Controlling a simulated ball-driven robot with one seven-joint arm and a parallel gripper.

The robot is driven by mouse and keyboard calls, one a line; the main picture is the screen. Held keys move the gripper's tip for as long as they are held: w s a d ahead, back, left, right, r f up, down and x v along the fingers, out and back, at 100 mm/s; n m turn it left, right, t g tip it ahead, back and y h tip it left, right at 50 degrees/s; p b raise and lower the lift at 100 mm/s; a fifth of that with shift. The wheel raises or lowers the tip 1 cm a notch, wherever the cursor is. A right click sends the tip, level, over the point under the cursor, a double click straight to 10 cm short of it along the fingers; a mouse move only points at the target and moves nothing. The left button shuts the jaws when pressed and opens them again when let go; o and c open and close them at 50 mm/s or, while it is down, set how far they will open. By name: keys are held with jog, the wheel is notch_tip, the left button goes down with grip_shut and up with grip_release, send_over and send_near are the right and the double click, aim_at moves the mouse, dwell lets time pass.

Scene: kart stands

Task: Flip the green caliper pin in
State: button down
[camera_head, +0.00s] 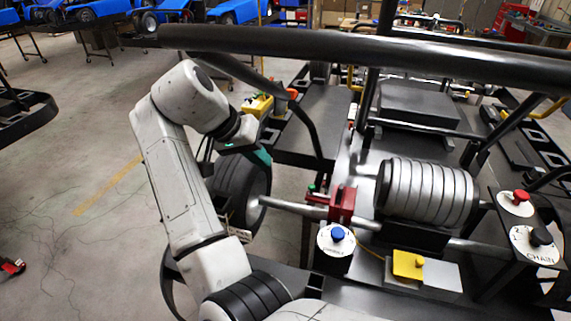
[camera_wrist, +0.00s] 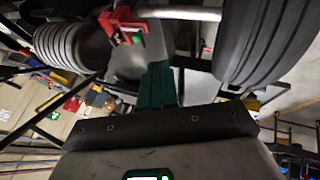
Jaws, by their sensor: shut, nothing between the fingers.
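The red caliper (camera_head: 343,204) sits around a brake disc on the axle, in the middle of the head view. A small green pin (camera_head: 311,188) shows at its left side. In the wrist view the red caliper (camera_wrist: 121,22) is at the top left of centre, with a green spot (camera_wrist: 137,38) on it. My gripper (camera_head: 262,157) has teal fingers and hovers above the black tyre, left of the caliper and apart from it. In the wrist view its fingers (camera_wrist: 157,85) are together and empty, pointing toward the caliper area. The pin's exact position is too small to tell.
The black tyre (camera_head: 238,182) is below my gripper. A thick black bar (camera_head: 350,46) crosses above. A ribbed grey cylinder (camera_head: 425,190) is right of the caliper. A blue knob (camera_head: 337,233), a yellow block (camera_head: 408,264) and a red knob (camera_head: 520,196) stand nearby. Open floor lies left.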

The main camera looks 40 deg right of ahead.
jog(key=shift+w, duration=0.15)
jog(key=s+d+f+p, duration=0.1)
jog(key=s+d+f, duration=0.2)
jog(key=d+f, duration=0.5)
jog(key=shift+s+f, duration=0.4)
jog(key=shift+f, duration=0.15)
jog(key=shift+d, duration=0.1)
